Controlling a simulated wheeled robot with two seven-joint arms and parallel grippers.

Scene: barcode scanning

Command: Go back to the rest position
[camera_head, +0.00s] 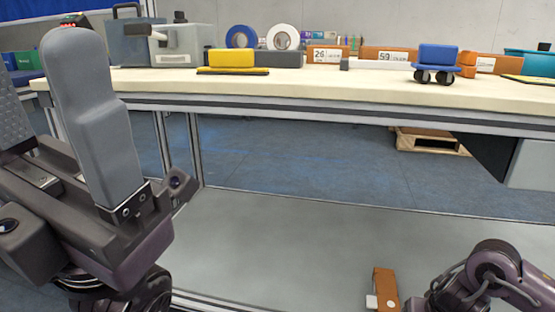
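My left gripper (45,105) is large and close to the camera at the left. Its one grey finger points up, and a dark textured finger stands at the left edge, with a gap between them and nothing seen held. My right arm (490,265) shows at the bottom right; its gripper is not visible. A small brown box (384,284) with a white patch is at the bottom edge, just left of this arm. Whether it is held or resting is hidden below the frame.
A cream workbench (310,83) crosses the back. On it are a grey machine (180,42), tape rolls (283,37), a yellow block (231,57), brown labelled boxes (388,53) and a blue block on wheels (437,56). A grey surface (300,240) lies below; a wooden pallet (428,140) is behind.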

